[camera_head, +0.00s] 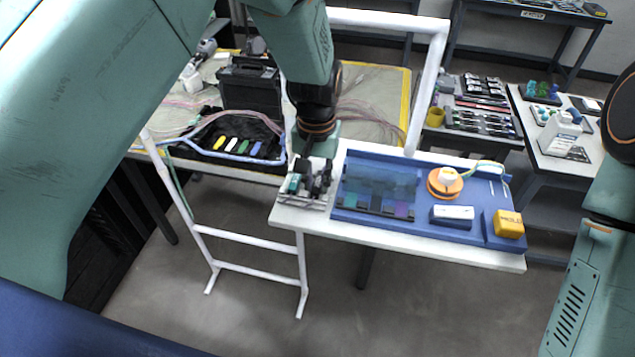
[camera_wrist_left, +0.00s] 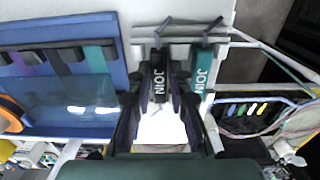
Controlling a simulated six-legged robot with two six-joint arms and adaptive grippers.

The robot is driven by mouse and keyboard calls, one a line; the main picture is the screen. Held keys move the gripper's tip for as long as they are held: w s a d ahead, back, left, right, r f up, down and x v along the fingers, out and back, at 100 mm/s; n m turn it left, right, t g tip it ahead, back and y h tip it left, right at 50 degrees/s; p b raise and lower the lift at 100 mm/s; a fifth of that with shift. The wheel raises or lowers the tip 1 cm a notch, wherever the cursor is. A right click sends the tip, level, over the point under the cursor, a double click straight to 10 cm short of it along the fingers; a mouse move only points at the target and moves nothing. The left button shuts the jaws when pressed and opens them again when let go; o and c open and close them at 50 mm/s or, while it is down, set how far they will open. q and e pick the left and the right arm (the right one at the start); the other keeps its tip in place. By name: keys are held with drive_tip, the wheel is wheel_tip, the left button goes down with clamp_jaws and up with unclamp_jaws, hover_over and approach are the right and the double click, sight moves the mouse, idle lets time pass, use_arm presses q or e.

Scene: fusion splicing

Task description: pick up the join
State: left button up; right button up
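A black tool marked JOIN (camera_wrist_left: 160,75) and a teal tool marked JOIN (camera_wrist_left: 201,75) stand side by side in a pale rack (camera_head: 303,201) at the left end of the white table. My left gripper (camera_head: 316,178) is down at the rack. In the left wrist view its fingers (camera_wrist_left: 162,92) lie on either side of the black tool, with the teal one just outside the right finger. Whether the fingers touch the black tool is not clear. In the head view the gripper hides much of it. The teal tool (camera_head: 293,184) shows beside it. My right gripper is out of view.
A blue tray (camera_head: 345,213) with a clear cover, an orange spool (camera_head: 445,182), a white box (camera_head: 453,212) and a yellow block (camera_head: 508,223) lie right of the rack. A white pipe frame (camera_head: 432,85) rises behind. A black case (camera_head: 250,88) sits on the rear left table.

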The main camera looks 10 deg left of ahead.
sight(317, 185)
use_arm(q)
drive_tip(key=shift+d, duration=0.1)
drive_tip(key=c, duration=0.3)
drive_tip(key=shift+d, duration=0.15)
clamp_jaws()
drive_tip(key=shift+r, duration=0.15)
drive_tip(key=shift+r+p, duration=0.25)
drive_tip(key=shift+p, duration=0.1)
drive_tip(key=shift+a+r+p, duration=0.2)
drive_tip(key=shift+r+p, duration=0.65)
drive_tip(key=shift+r, duration=0.1)
wheel_tip(317, 185, up, 7)
drive_tip(key=shift+r, duration=0.2)
